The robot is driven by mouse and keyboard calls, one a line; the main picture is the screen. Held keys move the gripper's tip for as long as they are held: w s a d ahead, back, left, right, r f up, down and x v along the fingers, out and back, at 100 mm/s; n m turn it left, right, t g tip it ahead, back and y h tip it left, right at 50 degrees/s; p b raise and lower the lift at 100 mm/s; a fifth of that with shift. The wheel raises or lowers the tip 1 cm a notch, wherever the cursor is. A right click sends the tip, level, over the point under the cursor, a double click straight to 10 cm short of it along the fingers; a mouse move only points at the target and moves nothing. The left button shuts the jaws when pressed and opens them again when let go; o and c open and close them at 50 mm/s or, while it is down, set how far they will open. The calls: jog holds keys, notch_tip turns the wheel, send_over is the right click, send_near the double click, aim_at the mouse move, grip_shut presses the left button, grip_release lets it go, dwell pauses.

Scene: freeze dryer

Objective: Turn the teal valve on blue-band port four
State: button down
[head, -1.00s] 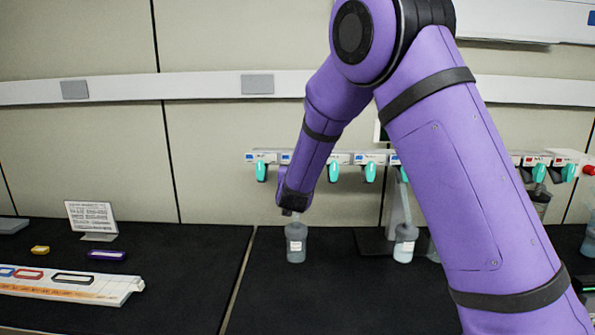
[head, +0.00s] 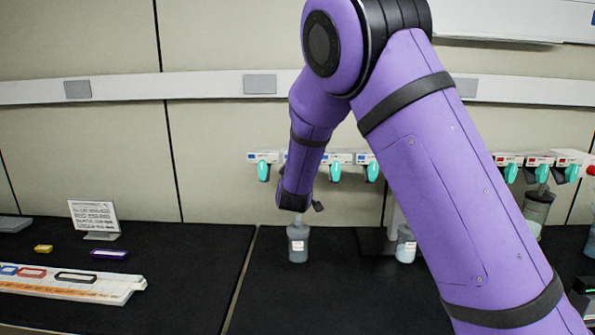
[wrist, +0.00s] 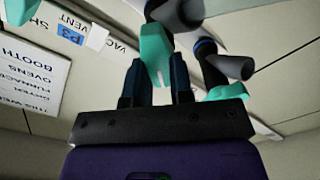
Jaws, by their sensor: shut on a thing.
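My gripper (wrist: 157,82) is shut on a teal valve (wrist: 153,48) in the wrist view, with a dark finger on either side of its lower end. A blue P3 label (wrist: 72,33) shows on the white rail to the left of this valve. In the head view my purple arm hides the gripper and the held valve. Other teal valves hang from the blue-marked ports, one at the far left (head: 263,172) and two right of my wrist (head: 335,172) (head: 372,171). I cannot read the port numbers there.
Red-marked ports with teal valves (head: 542,173) are farther right. A sign (head: 93,216) and a white rack (head: 75,285) are at left. The black counter's front is mostly clear.

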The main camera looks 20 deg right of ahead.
jog(key=shift+f+n, duration=0.15)
jog(key=shift+n, duration=0.95)
jog(key=c, duration=1)
grip_release()
jog(key=v, duration=1.1)
